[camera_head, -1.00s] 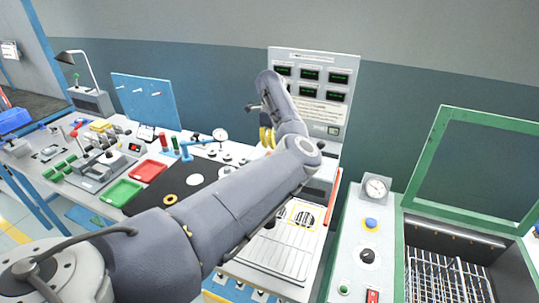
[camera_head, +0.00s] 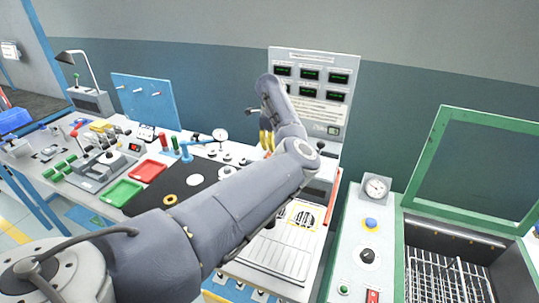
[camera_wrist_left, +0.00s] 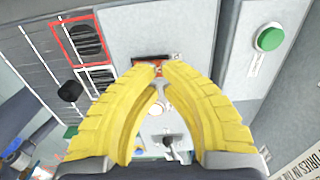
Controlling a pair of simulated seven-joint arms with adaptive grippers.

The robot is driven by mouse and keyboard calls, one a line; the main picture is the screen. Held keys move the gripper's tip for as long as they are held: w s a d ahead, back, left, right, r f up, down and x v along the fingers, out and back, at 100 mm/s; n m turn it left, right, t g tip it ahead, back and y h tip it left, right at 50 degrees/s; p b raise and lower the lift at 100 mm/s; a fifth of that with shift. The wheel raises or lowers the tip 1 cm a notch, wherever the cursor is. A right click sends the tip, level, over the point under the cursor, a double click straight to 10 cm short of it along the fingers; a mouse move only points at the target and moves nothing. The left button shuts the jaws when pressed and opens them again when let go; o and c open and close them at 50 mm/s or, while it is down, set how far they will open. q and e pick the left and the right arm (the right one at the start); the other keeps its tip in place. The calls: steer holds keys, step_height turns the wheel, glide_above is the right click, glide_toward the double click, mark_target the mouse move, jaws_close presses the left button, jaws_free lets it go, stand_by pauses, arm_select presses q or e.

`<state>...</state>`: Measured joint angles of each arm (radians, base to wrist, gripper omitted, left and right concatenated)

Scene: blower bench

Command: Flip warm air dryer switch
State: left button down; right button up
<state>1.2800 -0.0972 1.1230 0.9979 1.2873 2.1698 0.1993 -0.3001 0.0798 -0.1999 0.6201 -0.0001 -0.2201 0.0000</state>
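In the left wrist view, a small red switch (camera_wrist_left: 152,60) in a pale panel sits just beyond the fingertips of my left gripper (camera_wrist_left: 159,70). Its lower part is hidden by the yellow fingers, and I cannot tell whether they touch it. The fingertips are close together and hold nothing visible. In the head view, my left gripper (camera_head: 266,142) points down in front of the upright display panel (camera_head: 310,95), and the switch by it is hidden. My right gripper is in neither view.
A green button (camera_wrist_left: 270,38) and a black knob (camera_wrist_left: 70,91) lie to either side of the fingers. In the head view, a green-framed lid (camera_head: 445,150) stands open above a wire basket (camera_head: 440,280). Red (camera_head: 149,171) and green (camera_head: 121,193) trays lie on the left bench.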

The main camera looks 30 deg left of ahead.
arm_select(q)
steer(key=shift+f, duration=1.2)
stand_by(0.7)
steer(key=shift+r, duration=3.55)
